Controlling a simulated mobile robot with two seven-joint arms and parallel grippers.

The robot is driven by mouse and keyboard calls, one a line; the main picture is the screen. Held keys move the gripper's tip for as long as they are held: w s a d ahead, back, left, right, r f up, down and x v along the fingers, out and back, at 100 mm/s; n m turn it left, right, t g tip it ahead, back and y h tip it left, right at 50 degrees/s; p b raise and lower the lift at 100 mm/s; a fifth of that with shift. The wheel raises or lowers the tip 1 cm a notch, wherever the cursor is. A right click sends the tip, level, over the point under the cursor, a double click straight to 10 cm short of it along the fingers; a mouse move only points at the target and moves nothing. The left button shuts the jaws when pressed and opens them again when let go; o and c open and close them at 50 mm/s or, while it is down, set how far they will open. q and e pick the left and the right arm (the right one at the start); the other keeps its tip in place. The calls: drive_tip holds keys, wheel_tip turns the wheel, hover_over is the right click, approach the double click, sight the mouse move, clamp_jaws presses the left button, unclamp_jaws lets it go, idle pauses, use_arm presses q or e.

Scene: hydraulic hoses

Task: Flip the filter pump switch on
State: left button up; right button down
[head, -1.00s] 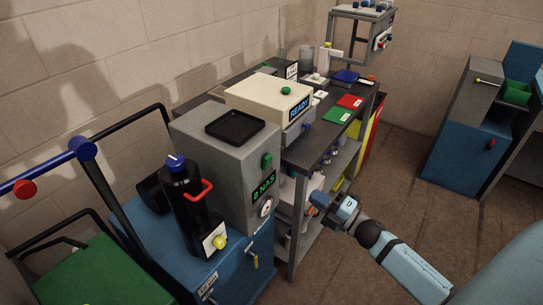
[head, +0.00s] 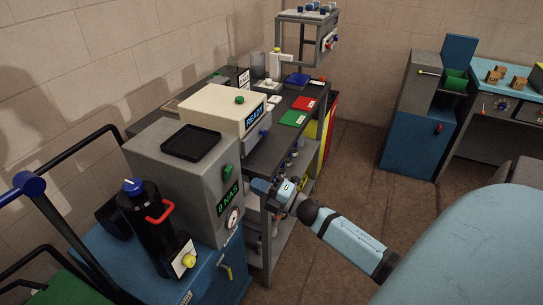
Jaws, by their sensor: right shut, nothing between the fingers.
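A grey cabinet (head: 195,190) carries a small green switch (head: 227,173) on its right-hand face, above a green-lit display (head: 228,198) reading "8 NAS" and a round gauge (head: 232,220). I cannot tell which way the switch is set. My right gripper (head: 261,188) is shut and empty. It shows just right of the cabinet face, a little right of and below the switch in the picture, apparently apart from it. My left gripper is not in view.
A black filter canister (head: 150,230) with a red handle stands before the cabinet on a blue base. A cream box (head: 220,108) with a "READY" screen stands on the dark bench behind. A blue cabinet (head: 413,140) is at right; the floor between is clear.

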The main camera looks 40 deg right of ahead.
sight(230, 172)
drive_tip(key=p+x, duration=0.1)
drive_tip(key=x, duration=0.5)
drive_tip(key=shift+w+a, duration=0.1)
drive_tip(key=shift+w, duration=0.25)
